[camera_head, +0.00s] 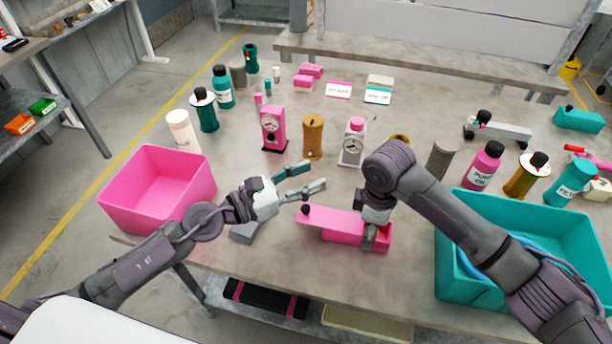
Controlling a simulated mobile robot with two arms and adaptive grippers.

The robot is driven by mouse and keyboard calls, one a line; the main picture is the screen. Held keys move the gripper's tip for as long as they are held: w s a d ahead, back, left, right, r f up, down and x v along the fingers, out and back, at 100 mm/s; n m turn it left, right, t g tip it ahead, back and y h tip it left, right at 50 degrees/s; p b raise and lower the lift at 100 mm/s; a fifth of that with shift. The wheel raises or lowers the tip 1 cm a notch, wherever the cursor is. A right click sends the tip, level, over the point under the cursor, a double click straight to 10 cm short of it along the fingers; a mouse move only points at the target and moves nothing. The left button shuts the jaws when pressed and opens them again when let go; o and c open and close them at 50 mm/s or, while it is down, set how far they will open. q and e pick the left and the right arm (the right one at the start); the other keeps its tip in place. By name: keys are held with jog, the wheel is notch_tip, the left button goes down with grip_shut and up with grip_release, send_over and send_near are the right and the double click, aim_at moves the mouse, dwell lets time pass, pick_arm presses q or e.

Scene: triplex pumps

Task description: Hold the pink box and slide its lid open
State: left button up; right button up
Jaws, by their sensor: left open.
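The pink box (330,237) is long and low and lies near the front edge of the table. Its pink lid (335,218) has a small dark knob (305,209) at the left end. The lid looks set to the left of the box's right end. My right gripper (376,237) reaches down over the box's right part, with finger parts against it. The far side of that grip is hidden, so its closure is unclear.
A pink bin (157,211) stands at the left and a teal bin (452,262) at the right, partly behind my right arm. Pink and white gauge units (272,128) and a brown cylinder (313,137) stand behind the box. A grey block (244,233) lies near the front edge.

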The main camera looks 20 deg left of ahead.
dwell(0.3)
jog(key=o, duration=1.5)
jog(key=shift+c, duration=0.2)
